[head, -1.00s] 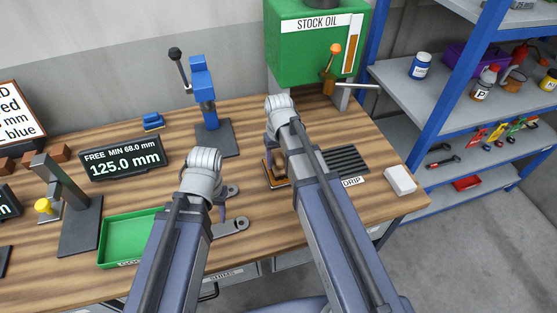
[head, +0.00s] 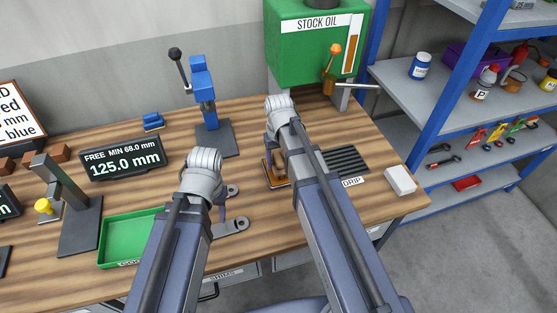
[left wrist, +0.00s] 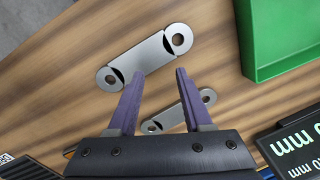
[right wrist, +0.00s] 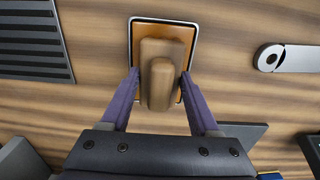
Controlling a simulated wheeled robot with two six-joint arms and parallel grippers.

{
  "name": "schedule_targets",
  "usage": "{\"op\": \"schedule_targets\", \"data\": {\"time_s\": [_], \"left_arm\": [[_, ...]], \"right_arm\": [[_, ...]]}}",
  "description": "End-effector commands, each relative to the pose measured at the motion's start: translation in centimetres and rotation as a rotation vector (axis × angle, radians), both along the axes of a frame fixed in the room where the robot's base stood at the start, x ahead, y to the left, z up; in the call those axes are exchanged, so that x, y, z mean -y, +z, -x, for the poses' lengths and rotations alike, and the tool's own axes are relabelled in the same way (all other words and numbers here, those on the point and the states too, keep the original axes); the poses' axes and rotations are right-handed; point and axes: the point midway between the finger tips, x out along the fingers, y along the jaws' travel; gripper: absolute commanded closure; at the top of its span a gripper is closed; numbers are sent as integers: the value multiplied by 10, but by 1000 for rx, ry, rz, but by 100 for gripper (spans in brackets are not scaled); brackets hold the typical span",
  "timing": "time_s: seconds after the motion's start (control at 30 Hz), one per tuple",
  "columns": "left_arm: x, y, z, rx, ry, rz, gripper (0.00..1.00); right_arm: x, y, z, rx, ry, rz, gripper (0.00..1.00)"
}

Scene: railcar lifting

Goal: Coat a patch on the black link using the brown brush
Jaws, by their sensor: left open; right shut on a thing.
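The brown brush (right wrist: 157,88) is a rounded brown block on an orange pad (right wrist: 175,31) in a metal-rimmed tray. My right gripper (right wrist: 158,84) is shut on the brush from both sides; in the head view this spot is partly hidden by my arm. My left gripper (left wrist: 156,73) is open and empty above two flat grey links. The larger-looking link (left wrist: 145,58) lies just beyond its fingertips, with black marks by its end holes. The other link (left wrist: 180,112) lies partly between and behind the fingers. Neither link looks wholly black. The links show in the head view too (head: 229,227).
A green tray (head: 130,240) lies left of my left gripper. A display (head: 123,160) reading 125.0 mm and a blue lever press (head: 205,95) stand behind. A black drip grille (head: 347,160), a white block (head: 400,179) and a green stock oil tank (head: 315,45) are to the right.

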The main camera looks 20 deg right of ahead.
Motion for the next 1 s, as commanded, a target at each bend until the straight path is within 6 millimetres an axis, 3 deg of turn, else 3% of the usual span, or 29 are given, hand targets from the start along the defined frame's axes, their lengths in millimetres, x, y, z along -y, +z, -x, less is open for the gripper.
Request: {"op": "schedule_targets", "data": {"time_s": [0.8, 1.0], "left_arm": [[0, 64, 0, 0, -2, 0, 50], [0, 70, 0, 0, -2, 0, 50]], "right_arm": [[0, 64, -1, 2, 0, 1, 83], [0, 70, -1, 2, 0, 1, 83]]}}
